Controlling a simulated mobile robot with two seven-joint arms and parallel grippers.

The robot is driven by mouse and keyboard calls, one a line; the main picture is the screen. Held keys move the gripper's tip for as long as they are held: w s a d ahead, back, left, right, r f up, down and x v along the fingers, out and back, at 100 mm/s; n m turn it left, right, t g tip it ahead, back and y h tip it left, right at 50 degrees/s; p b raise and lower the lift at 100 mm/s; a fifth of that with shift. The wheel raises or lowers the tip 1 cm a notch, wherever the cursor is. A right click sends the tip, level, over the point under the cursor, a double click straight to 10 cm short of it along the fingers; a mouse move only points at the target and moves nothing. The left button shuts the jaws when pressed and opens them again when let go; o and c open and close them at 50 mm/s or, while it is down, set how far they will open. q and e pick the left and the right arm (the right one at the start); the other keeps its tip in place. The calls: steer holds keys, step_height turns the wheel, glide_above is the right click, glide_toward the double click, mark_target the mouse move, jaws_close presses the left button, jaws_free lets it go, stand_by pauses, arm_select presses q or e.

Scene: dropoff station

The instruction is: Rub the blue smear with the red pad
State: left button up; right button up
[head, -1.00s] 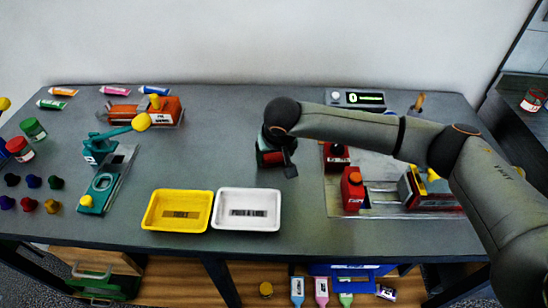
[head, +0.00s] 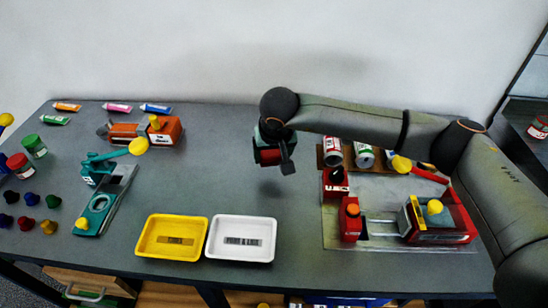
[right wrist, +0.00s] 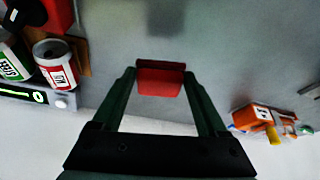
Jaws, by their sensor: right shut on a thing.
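My right gripper (head: 272,150) is shut on the red pad (head: 268,157) and holds it above the grey table, right of the middle. A dark shadow lies on the table below it. In the right wrist view the red pad (right wrist: 160,78) sits squarely between the two green fingers of the gripper (right wrist: 160,85), with grey table beyond. I make out no blue smear in either view; the arm or gripper may hide it. My left gripper is not in view.
A yellow tray (head: 145,240) and a white tray (head: 212,246) stand at the front edge. A red-and-grey machine (head: 350,222) and several cans (head: 332,148) are at right. A teal press (head: 110,205) and an orange machine (head: 165,130) are at left. The table centre is clear.

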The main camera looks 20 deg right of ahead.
steer(key=shift+r+p, duration=0.3)
steer(key=shift+r, duration=0.75)
